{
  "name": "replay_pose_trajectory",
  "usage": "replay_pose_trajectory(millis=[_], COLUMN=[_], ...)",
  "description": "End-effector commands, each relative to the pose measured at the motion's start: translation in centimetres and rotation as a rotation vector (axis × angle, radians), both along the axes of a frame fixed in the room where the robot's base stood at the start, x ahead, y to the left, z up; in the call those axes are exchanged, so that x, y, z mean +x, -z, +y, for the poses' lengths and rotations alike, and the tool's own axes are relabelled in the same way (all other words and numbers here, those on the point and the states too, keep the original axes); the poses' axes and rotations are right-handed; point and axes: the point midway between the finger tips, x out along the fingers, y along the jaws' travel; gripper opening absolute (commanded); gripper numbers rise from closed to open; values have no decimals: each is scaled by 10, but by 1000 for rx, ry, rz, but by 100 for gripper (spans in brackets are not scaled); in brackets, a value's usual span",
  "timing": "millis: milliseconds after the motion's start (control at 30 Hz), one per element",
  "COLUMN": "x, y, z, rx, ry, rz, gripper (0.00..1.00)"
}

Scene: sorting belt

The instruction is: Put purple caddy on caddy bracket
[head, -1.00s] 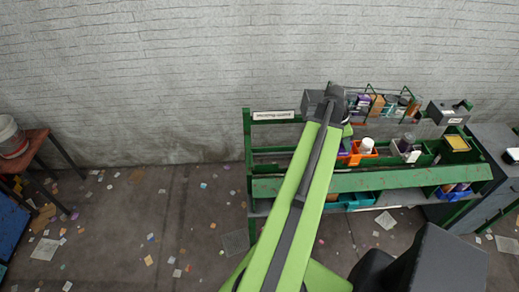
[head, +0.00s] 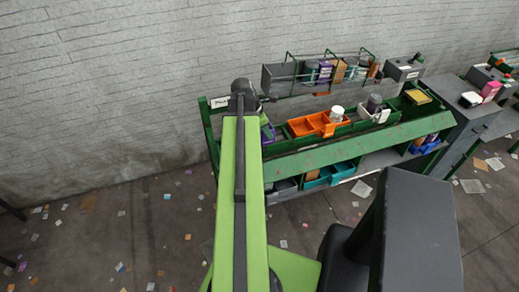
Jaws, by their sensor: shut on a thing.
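My gripper (head: 263,115) is at the far end of my green arm, over the left part of the green rack. It is mostly hidden behind my own wrist. A small purple piece, which looks like the purple caddy (head: 267,132), shows just right of the arm below the wrist; most of it is hidden. The gripper is shut on it. I cannot tell whether the caddy touches the rack. I cannot make out the caddy bracket for certain; it may be hidden behind my arm.
The green rack (head: 340,151) stands before a brick wall. An orange caddy (head: 304,127) and a white caddy (head: 376,116) sit on it, right of my gripper. A wire-railed grey bin (head: 281,77) is behind. Teal (head: 316,178) and blue caddies (head: 425,148) are on the lower shelf.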

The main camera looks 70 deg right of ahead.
Motion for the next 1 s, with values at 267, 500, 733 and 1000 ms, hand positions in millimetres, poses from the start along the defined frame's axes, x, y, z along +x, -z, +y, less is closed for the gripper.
replay_pose_trajectory(millis=[267,500,733,1000], x=[25,24,24,24], y=[17,44,57,61], z=[12,12,12,12], rx=[0,0,0,0], ry=[1,2,2,2], rz=[0,0,0,0], gripper=[0,0,0,0])
